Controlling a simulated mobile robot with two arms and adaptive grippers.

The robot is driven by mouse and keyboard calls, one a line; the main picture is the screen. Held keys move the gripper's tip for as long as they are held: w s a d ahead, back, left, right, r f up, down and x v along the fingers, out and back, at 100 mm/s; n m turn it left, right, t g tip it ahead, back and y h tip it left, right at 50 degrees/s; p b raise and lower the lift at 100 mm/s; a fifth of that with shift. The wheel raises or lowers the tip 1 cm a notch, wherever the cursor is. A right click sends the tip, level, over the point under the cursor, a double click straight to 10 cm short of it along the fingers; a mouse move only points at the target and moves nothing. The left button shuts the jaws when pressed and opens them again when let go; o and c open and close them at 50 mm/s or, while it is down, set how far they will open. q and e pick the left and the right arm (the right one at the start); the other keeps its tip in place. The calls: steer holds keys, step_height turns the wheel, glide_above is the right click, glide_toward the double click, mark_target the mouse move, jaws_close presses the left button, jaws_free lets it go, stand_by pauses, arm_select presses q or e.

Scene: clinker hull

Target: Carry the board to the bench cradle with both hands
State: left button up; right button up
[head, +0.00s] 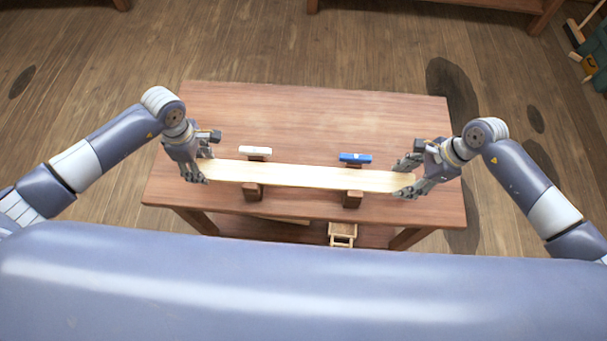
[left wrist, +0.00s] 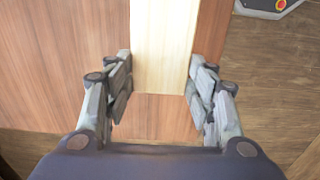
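The long pale wooden board (head: 305,176) lies crosswise over the bench (head: 310,115). My left gripper (head: 208,169) has its fingers on both long edges at the board's left end, and appears shut on it. In the left wrist view the board (left wrist: 163,45) runs between my left fingertips (left wrist: 162,60), which seem to touch its sides. My right gripper (head: 403,178) appears shut on the right end. The cradle shows as brown blocks (head: 252,191) (head: 353,199) in front of the board, and white (head: 255,151) and blue (head: 356,157) pieces behind. I cannot tell whether the board rests on it.
A small wooden stool (head: 343,233) shows at the bench's front edge, low down. Other wooden furniture (head: 440,3) stands at the back. Green and wooden items (head: 590,50) are at the far right.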

arm_select(q)
steer(key=c, duration=0.4)
arm_select(e)
steer(key=c, duration=0.4)
arm_select(q)
steer(key=shift+c, duration=0.2)
arm_select(e)
steer(key=shift+c, duration=0.2)
arm_select(q)
steer(key=shift+r, duration=0.2)
arm_select(e)
steer(key=shift+r, duration=0.15)
